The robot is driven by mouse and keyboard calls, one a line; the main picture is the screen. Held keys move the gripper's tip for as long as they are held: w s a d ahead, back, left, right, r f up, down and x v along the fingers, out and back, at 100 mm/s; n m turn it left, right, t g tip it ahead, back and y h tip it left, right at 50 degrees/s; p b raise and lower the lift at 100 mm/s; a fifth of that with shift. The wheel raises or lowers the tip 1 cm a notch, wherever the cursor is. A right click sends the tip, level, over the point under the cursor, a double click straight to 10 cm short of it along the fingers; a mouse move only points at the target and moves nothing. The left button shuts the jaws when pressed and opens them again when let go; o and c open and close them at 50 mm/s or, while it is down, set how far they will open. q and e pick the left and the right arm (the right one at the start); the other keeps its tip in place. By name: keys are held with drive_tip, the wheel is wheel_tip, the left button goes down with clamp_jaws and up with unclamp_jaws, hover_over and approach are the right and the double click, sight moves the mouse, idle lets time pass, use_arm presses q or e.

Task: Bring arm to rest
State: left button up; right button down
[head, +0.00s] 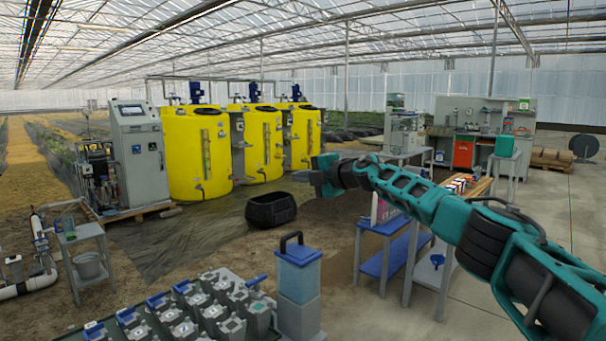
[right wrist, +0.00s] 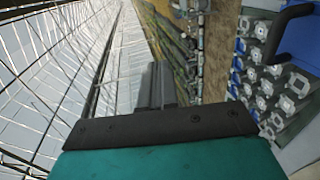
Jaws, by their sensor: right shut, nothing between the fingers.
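My right arm (head: 430,205) comes in from the right edge in the head view and stretches to the left across the middle. My right gripper (head: 318,176) is at its end, shut and empty, in the air. It is above and beyond the blue-lidded container, touching nothing that I can see. In the right wrist view the shut fingers (right wrist: 157,85) show above the dark mount, with the greenhouse roof and rows behind them, tilted sideways. My left gripper is not in view.
A blue-lidded container (head: 297,272) with a black handle stands beside a bank of grey valve units (head: 190,308). A black crate (head: 271,210) lies on the ground before yellow tanks (head: 197,150). A blue table (head: 385,228) stands under my right arm.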

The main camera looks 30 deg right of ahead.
drive_tip(key=s+a+f+g+y, duration=0.1)
drive_tip(key=s+a+f+y, duration=0.2)
drive_tip(key=a+f, duration=1.2)
drive_tip(key=s+a+f+m+y, duration=0.1)
drive_tip(key=s+a+f+m, duration=0.5)
drive_tip(key=s+a+f, duration=0.7)
drive_tip(key=s+d+f+m+g+h, duration=0.1)
drive_tip(key=s+d+f+m+h, duration=0.1)
drive_tip(key=s, duration=0.7)
drive_tip(key=s+d+f+m+g+h, duration=0.1)
drive_tip(key=s+d+f+m+h, duration=0.2)
drive_tip(key=s+f+m, duration=0.4)
drive_tip(key=s+d+f+m+h, duration=0.2)
drive_tip(key=s+d+f+m, duration=0.2)
drive_tip(key=s, duration=0.8)
wheel_tip(320, 180, down, 2)
drive_tip(key=shift+s+f+m+g+h, duration=0.15)
drive_tip(key=shift+s+m+g+h, duration=0.15)
drive_tip(key=shift+g, duration=0.1)
